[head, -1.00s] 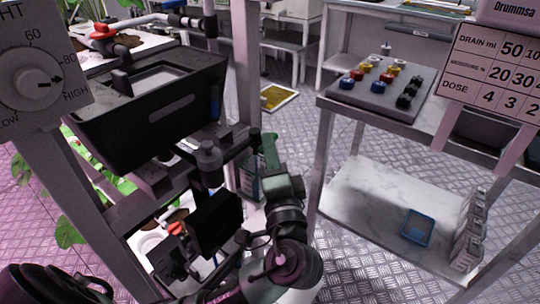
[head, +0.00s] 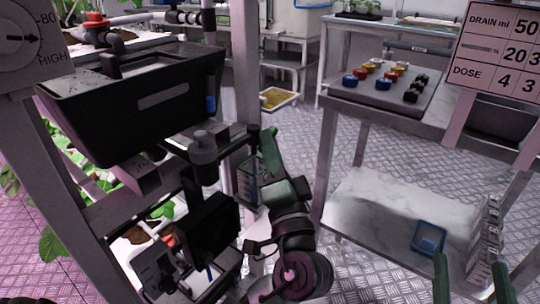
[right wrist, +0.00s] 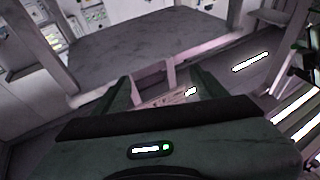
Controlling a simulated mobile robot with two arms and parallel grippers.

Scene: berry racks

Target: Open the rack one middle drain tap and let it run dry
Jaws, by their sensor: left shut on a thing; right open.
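The rack (head: 245,60) stands at the left, with a black tank (head: 165,98) and a grey cylindrical fitting (head: 203,148) on a dark pipe below it. A red tap handle (head: 96,18) shows on the upper pipe, and a red part (head: 169,241) shows lower down. I cannot tell which is the middle drain tap. My left gripper (head: 268,150) is shut beside the rack post, at a clear graduated beaker (head: 247,182); its fingers partly hide the contact. My right gripper (head: 472,275) is open and empty at the lower right; its fingers also show in the right wrist view (right wrist: 160,95).
A metal table (head: 350,98) at the right bears a tray (head: 388,105) of coloured caps. Its lower shelf (head: 370,205) holds a blue bin (head: 428,238) and clear containers (head: 487,230). A dose sign (head: 505,48) hangs at the right. Floor (head: 285,125) is clear between rack and table.

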